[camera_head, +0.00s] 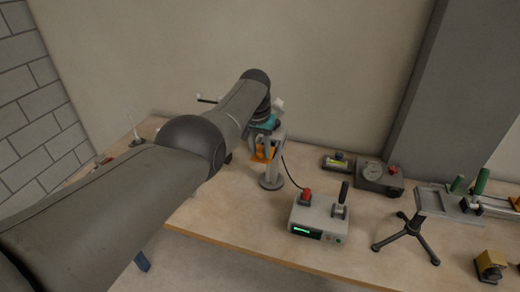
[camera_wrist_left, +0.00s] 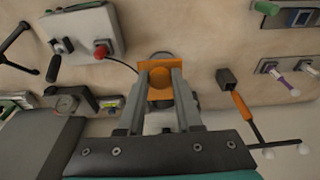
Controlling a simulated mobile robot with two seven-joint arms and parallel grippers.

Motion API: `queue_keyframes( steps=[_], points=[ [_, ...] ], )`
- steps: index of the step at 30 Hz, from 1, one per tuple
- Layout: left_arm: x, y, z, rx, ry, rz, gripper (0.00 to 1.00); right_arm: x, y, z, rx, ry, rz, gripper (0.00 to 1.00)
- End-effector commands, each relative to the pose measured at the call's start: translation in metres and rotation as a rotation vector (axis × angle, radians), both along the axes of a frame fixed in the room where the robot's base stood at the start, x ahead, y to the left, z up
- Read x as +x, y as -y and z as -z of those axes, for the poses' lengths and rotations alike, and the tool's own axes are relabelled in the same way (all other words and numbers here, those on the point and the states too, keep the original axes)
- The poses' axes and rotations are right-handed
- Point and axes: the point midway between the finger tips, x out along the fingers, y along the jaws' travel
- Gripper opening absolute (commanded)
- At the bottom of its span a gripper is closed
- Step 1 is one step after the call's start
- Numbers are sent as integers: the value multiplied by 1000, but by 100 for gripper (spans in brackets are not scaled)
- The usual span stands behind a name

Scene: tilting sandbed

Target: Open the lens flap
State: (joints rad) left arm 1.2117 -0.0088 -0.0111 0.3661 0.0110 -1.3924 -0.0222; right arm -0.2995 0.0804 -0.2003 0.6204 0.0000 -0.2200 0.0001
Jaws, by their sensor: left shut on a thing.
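The orange lens flap (camera_head: 264,152) is on a small grey upright stand with a round base (camera_head: 271,183). In the left wrist view the flap (camera_wrist_left: 160,94) is an orange plate with a round part, between the two grey fingers. My left gripper (camera_wrist_left: 160,76) is shut on the flap. In the head view my left gripper (camera_head: 262,146) is at the top of the stand, and my arm hides part of it. The exact tilt of the flap is hard to tell. My right gripper is not in view.
A grey control box (camera_head: 318,217) with a red button and a lever stands in front and to the right, with a black cable towards the stand. A gauge box (camera_head: 380,176) and a tripod device (camera_head: 412,236) are further right. A bare wall is behind.

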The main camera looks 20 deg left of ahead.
Motion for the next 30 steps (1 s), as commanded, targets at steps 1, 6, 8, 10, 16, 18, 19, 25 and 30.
queue_keyframes(
  steps=[1,6,8,10,16,18,19,25,30],
  points=[
    [-1,0,2,0,-6,0,0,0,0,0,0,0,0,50],
    [-1,0,2,0,-6,0,39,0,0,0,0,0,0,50],
    [-1,0,2,0,-5,0,46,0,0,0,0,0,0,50],
    [-1,0,1,0,-4,0,54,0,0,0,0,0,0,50],
    [0,0,1,0,-2,0,64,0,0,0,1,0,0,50],
    [0,0,1,0,-1,0,64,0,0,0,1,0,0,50],
    [0,0,0,0,-1,0,64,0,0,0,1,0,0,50],
    [-1,0,-8,0,0,0,64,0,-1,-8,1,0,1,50],
    [-4,0,-26,0,0,0,64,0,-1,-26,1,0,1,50]
  ],
)
